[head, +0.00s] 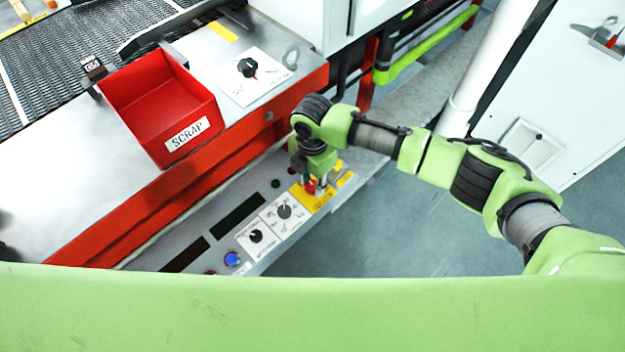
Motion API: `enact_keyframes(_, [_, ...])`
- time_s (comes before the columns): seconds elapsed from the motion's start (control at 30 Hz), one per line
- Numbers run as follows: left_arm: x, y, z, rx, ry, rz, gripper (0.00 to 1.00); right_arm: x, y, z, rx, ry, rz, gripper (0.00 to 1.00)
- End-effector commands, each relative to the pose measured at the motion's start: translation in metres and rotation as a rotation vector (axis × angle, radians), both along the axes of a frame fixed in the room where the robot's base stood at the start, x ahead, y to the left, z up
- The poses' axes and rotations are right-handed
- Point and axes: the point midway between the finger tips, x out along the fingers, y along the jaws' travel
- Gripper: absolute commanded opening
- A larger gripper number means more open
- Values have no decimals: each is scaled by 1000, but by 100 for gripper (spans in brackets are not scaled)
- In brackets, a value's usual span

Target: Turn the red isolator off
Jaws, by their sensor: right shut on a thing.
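The red isolator (311,186) sits on a yellow plate (318,201) towards the right end of the sloped control panel. My right gripper (312,183) points down over it and is shut on its red handle. The gripper and wrist hide most of the handle, so I cannot tell which way it is turned. My left gripper does not show in the head view.
Black rotary knobs (284,211) on white plates, dark displays (238,215) and a blue button (232,259) lie left of the isolator. A red SCRAP bin (160,100) stands on the ledge above. A white post (490,70) rises behind my right arm.

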Motion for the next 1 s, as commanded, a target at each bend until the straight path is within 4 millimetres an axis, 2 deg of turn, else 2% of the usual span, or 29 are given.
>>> enact_keyframes(0.4, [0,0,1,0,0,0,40,0,1,0,2,0,200,6])
enact_keyframes(0.97, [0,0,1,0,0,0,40,0,1,0,2,0,233,6])
enact_keyframes(1.0, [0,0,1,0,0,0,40,0,1,0,2,0,233,30])
